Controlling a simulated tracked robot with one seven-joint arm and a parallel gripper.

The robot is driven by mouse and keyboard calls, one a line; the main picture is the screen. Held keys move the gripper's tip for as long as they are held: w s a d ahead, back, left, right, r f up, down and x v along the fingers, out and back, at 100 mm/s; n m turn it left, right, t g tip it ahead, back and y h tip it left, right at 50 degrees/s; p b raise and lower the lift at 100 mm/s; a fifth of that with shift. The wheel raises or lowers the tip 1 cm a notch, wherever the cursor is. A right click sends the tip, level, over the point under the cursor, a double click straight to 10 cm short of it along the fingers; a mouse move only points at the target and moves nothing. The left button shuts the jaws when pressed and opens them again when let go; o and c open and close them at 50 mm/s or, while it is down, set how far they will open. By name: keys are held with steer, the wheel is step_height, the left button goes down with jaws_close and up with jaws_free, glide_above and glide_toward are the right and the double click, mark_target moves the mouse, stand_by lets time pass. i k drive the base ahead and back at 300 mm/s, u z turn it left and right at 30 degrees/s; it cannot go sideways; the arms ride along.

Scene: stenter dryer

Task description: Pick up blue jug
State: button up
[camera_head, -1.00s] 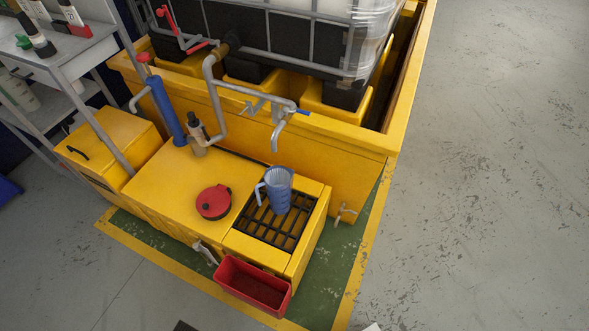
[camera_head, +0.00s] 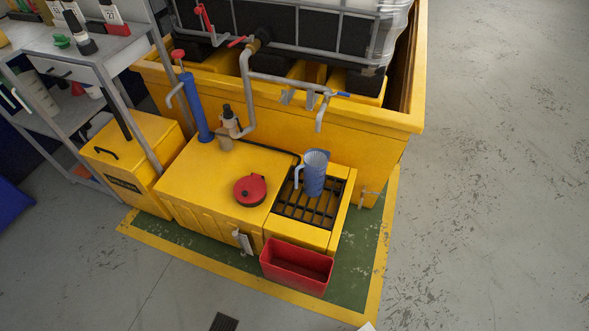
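The blue jug (camera_head: 315,176) stands upright on the black slatted grate (camera_head: 297,208) at the right end of the yellow cabinet. Its handle points to the left in the picture. The jug lies below and close to the outlet of a grey pipe. My gripper is not in view, and nothing is seen touching the jug.
A red round lid (camera_head: 250,190) lies on the yellow cabinet top (camera_head: 205,180), left of the grate. A red bin (camera_head: 297,268) sits in front. Grey pipes (camera_head: 285,80) and a blue hand pump (camera_head: 197,105) rise behind. A grey shelf (camera_head: 95,65) stands left. The floor at right is clear.

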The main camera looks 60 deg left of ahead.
mark_target(315, 161)
steer(key=k, duration=1.85)
steer(key=u, duration=0.75)
steer(key=i, duration=1.45)
